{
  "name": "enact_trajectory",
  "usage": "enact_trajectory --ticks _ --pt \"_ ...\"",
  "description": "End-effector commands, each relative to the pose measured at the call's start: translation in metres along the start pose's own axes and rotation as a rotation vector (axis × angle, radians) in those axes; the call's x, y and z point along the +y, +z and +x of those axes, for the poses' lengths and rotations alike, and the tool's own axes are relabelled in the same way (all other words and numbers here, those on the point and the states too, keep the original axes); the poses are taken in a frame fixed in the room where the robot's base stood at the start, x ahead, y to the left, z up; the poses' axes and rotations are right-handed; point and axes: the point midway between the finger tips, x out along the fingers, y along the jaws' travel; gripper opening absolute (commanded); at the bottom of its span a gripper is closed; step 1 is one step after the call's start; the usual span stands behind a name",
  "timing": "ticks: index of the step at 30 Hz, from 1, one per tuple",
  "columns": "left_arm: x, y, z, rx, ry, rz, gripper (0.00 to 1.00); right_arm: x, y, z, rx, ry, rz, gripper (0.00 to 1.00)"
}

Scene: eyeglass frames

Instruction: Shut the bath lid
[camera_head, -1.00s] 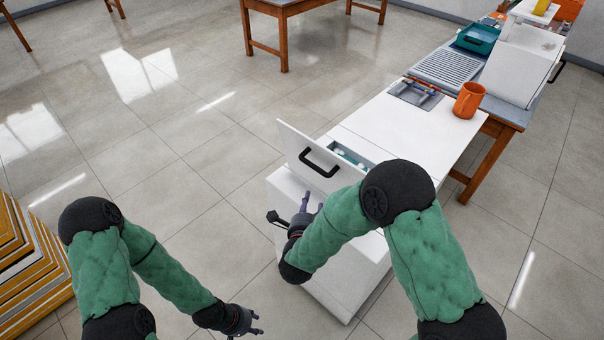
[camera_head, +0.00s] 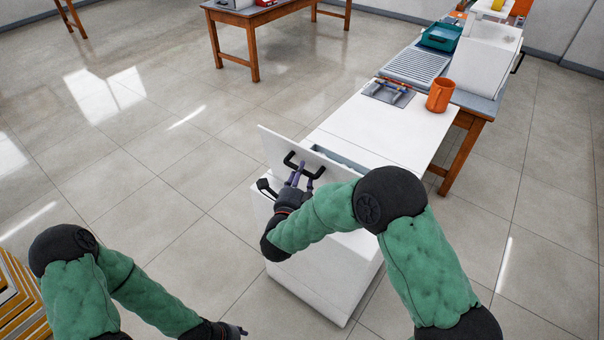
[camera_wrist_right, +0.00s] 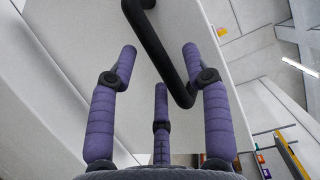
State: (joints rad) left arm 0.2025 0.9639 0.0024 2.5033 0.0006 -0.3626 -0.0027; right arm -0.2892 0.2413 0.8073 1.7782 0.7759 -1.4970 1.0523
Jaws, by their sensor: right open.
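A white upright panel (camera_head: 272,147) with a black bar handle (camera_head: 291,160) stands at the near left end of the white counter. A shallow opening (camera_head: 340,157) shows behind it. I cannot tell whether this panel is the bath lid. My right gripper (camera_head: 300,173) is open at the handle, its purple fingers spread. In the right wrist view the handle (camera_wrist_right: 160,50) runs between the gripper's (camera_wrist_right: 160,70) fingers, close to the panel (camera_wrist_right: 80,60); contact is unclear. My left gripper (camera_head: 238,331) is low at the bottom edge, away from the panel; its fingers are too small to judge.
The white counter (camera_head: 385,138) holds an orange mug (camera_head: 440,95) and a grey tray (camera_head: 388,92) of tools. Beyond are a ribbed grey tray (camera_head: 415,70), a teal bin (camera_head: 441,38) and a white box (camera_head: 485,62).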

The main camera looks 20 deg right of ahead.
Motion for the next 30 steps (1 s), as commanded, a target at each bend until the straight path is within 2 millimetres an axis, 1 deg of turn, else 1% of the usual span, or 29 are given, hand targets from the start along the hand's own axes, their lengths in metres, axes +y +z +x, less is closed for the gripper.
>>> enact_trajectory --ticks 1,3,6,14,15,17,18,20,30 --pt "0.0 0.0 0.001 0.0 0.0 0.0 0.4 0.001 -0.001 0.006 0.003 0.001 0.0 0.49" --pt "-0.001 0.0 0.002 0.0 0.0 0.0 0.4 0.001 -0.001 0.011 0.002 0.0 0.001 0.49" --pt "-0.001 0.0 0.002 0.0 0.0 0.0 0.4 0.0 0.0 0.015 0.0 0.0 0.0 0.49" --pt "-0.001 0.0 0.002 0.0 0.0 0.0 0.4 0.0 0.0 0.016 -0.001 0.0 -0.001 0.49" --pt "-0.001 0.0 0.002 0.0 0.0 0.0 0.4 0.0 0.0 0.016 -0.001 0.0 -0.001 0.46" --pt "-0.001 0.0 0.002 0.0 0.0 0.0 0.4 0.0 0.0 0.016 0.0 0.0 -0.001 0.29" --pt "-0.001 0.0 0.002 0.0 0.0 0.0 0.4 0.0 0.0 0.016 0.0 0.0 -0.001 0.18" --pt "-0.001 0.0 0.002 0.0 0.0 0.0 0.4 0.0 0.0 0.016 0.0 0.0 -0.001 0.01" --pt "0.0 0.0 -0.001 0.0 0.0 0.0 0.4 -0.002 -0.002 0.02 0.001 0.014 0.006 0.0"
